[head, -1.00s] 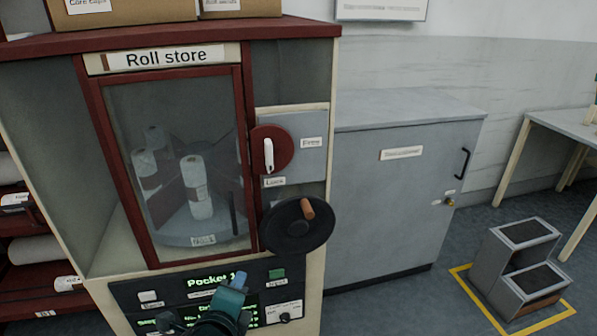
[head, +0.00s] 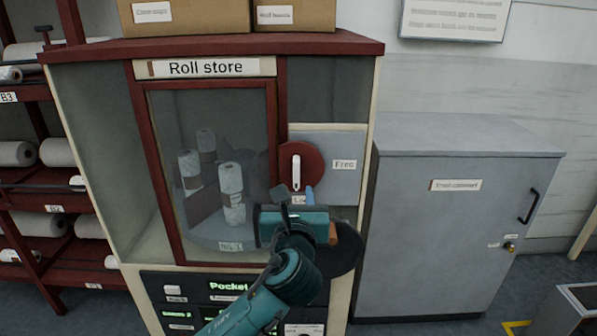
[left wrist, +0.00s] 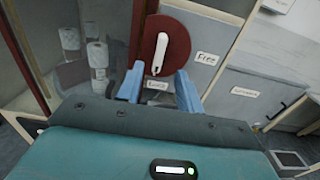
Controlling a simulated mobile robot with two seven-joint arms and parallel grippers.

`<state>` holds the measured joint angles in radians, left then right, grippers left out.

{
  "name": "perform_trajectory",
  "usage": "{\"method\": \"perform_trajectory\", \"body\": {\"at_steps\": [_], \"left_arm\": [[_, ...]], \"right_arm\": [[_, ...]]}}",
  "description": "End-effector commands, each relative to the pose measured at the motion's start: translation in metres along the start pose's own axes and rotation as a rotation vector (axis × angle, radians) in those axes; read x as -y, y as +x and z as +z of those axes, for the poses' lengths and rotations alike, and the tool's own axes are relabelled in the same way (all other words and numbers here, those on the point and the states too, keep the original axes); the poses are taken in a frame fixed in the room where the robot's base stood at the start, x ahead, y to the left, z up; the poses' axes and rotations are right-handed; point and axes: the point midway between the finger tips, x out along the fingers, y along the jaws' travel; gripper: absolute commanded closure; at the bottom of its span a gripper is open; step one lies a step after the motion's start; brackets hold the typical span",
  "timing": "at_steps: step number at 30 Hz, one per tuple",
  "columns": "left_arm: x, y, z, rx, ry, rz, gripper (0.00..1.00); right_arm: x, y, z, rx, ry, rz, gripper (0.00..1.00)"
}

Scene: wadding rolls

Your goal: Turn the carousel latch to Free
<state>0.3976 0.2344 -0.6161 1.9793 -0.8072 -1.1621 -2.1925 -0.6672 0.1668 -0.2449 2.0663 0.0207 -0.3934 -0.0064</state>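The carousel latch is a white lever (head: 296,172) on a red disc (head: 314,160), fixed to a grey plate on the roll store. The lever stands upright, its lower end toward the "Lock" label, which my gripper partly covers. The "Free" label (head: 344,164) is right of the disc. My left gripper (head: 295,194) is just below the disc in the head view. In the left wrist view its blue fingers (left wrist: 159,87) are spread apart and empty, with the lever (left wrist: 161,53) beyond them and the "Lock" label (left wrist: 157,84) between them. My right gripper is not in view.
A black handwheel (head: 345,255) with an orange-brown knob is partly hidden behind my left gripper. The glazed door (head: 218,245) of the roll store shows white rolls inside. A grey cupboard (head: 455,240) stands to the right, and racks of rolls (head: 40,222) to the left.

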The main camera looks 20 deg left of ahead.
Motion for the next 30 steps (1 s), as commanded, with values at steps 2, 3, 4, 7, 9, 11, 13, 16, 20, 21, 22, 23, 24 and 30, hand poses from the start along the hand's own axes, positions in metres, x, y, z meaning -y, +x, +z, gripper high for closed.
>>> {"method": "perform_trajectory", "body": {"at_steps": [2,3,4,7,9,11,13,16,20,21,22,23,24,30], "left_arm": [[0.000,0.019,0.001,-0.001,0.000,0.003,0.64],[0.000,0.028,0.001,0.000,0.000,0.002,0.64],[0.000,0.034,0.001,-0.001,0.001,0.002,0.64],[0.000,0.055,0.001,-0.001,-0.002,0.001,0.64],[0.000,0.067,0.000,-0.002,-0.001,0.001,0.64],[0.000,0.076,0.000,-0.002,-0.002,0.000,0.64],[0.001,0.084,0.000,-0.001,-0.002,-0.001,0.64],[0.001,0.092,-0.001,-0.002,-0.003,-0.002,0.64],[0.001,0.096,-0.001,-0.002,-0.004,-0.002,0.64],[0.001,0.097,-0.001,-0.002,-0.004,-0.002,0.64],[0.001,0.097,-0.001,-0.002,-0.004,-0.002,0.64],[0.001,0.097,-0.001,-0.002,-0.004,-0.002,0.64],[0.001,0.097,-0.001,-0.002,-0.004,-0.002,0.64],[0.001,0.096,-0.001,-0.002,-0.004,-0.002,0.73]], "right_arm": [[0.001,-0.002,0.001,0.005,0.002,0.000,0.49],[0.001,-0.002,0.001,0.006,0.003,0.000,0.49],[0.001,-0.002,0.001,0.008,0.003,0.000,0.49],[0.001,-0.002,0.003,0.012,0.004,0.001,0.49],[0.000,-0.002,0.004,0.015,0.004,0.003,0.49],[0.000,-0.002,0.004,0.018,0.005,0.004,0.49],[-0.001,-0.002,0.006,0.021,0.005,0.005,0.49],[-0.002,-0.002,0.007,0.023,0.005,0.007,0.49],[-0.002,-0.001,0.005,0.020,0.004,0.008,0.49],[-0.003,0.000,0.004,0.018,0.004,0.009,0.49],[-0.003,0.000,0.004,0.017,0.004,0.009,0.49],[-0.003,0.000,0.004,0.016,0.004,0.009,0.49],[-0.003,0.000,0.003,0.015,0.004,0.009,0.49],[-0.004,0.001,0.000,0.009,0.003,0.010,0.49]]}}
